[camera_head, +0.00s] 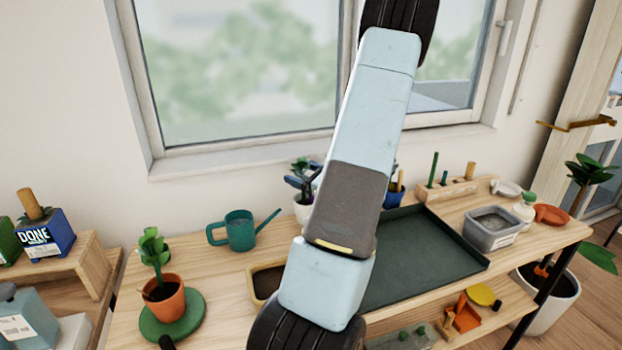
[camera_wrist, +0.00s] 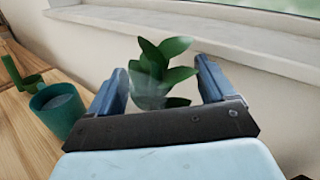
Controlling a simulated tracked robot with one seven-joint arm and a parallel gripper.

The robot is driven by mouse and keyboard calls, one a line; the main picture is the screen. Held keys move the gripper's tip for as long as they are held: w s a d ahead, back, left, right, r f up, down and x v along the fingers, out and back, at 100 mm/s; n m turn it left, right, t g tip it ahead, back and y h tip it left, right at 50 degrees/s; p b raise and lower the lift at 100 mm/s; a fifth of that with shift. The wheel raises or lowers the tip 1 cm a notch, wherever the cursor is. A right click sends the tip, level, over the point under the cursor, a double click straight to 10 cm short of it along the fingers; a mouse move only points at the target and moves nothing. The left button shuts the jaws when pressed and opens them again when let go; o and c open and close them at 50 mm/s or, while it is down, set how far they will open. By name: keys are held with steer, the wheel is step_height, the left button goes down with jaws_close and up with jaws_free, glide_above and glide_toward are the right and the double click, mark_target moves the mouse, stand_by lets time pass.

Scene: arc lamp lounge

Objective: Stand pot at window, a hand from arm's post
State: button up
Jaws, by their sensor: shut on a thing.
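A leafy green plant (camera_wrist: 168,62) stands between the two blue fingers of my gripper (camera_wrist: 168,88) in the wrist view. A pale, blurred pot shows under its leaves, and my gripper is shut on it. In the head view, a white pot (camera_head: 302,209) with dark leaves shows just left of my arm, on the bench below the window (camera_head: 240,70). It seems to be the held one; my arm hides its right side and most of my gripper. I cannot tell whether its base touches the bench. I cannot make out the arm's post.
A teal watering can (camera_head: 240,231) stands left of the white pot. A terracotta pot (camera_head: 165,300) sits on a green saucer (camera_head: 198,312). A blue pot (camera_head: 394,198), dark tray (camera_head: 425,260) and grey tub (camera_head: 492,231) are to the right. The window sill (camera_wrist: 205,36) runs above the plant.

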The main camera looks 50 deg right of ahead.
steer(key=shift+f, duration=0.8)
steer(key=d, duration=0.2)
steer(key=d+f, duration=0.1)
steer(key=d, duration=0.1)
steer(key=shift+s+f, duration=0.1)
steer(key=shift+s, duration=0.15)
steer(key=o, duration=1.7)
steer(key=shift+f, duration=0.1)
